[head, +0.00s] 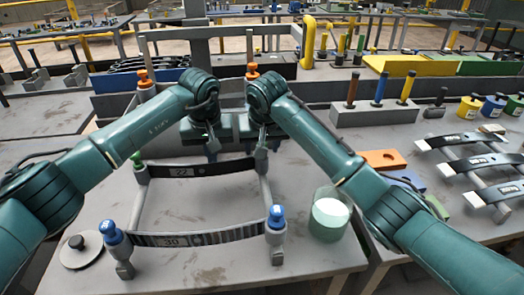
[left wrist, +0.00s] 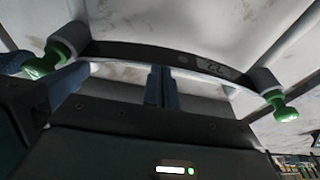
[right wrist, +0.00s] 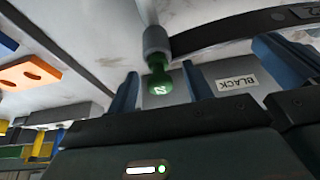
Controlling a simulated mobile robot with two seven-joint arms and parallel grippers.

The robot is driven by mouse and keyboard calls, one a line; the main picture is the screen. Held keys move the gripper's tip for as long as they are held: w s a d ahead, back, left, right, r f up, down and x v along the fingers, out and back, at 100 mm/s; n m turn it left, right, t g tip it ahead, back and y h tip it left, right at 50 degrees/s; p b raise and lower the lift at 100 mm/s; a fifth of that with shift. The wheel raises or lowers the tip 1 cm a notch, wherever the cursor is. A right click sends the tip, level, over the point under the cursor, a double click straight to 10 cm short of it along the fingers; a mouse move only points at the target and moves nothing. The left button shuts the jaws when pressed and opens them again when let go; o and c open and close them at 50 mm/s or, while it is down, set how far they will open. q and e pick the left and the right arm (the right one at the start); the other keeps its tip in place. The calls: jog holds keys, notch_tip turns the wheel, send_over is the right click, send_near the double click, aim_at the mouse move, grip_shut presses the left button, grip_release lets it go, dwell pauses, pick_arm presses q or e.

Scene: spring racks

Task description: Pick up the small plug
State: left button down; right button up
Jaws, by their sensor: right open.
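A green plug (right wrist: 158,80) on a grey post end shows in the right wrist view, between the spread blue fingers of my right gripper (right wrist: 160,95). The fingers stand beside it, apart from each other. In the head view this gripper (head: 262,143) is over the right end of the black strip marked 22 (head: 200,170), and the plug there is hard to make out. A second green plug (head: 137,158) is at the strip's left end. My left gripper (left wrist: 160,87) has its fingers close together, with nothing seen between them, near the middle of that strip.
Blue knobs (head: 276,213) hold the front strip marked 30 (head: 185,240). Orange knobs (head: 145,78) top the rear posts.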

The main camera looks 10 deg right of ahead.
jog(key=shift+c, duration=0.2)
grip_shut()
dwell(0.3)
notch_tip(320, 180, up, 10)
jog(key=c, duration=0.6)
grip_release()
grip_shut()
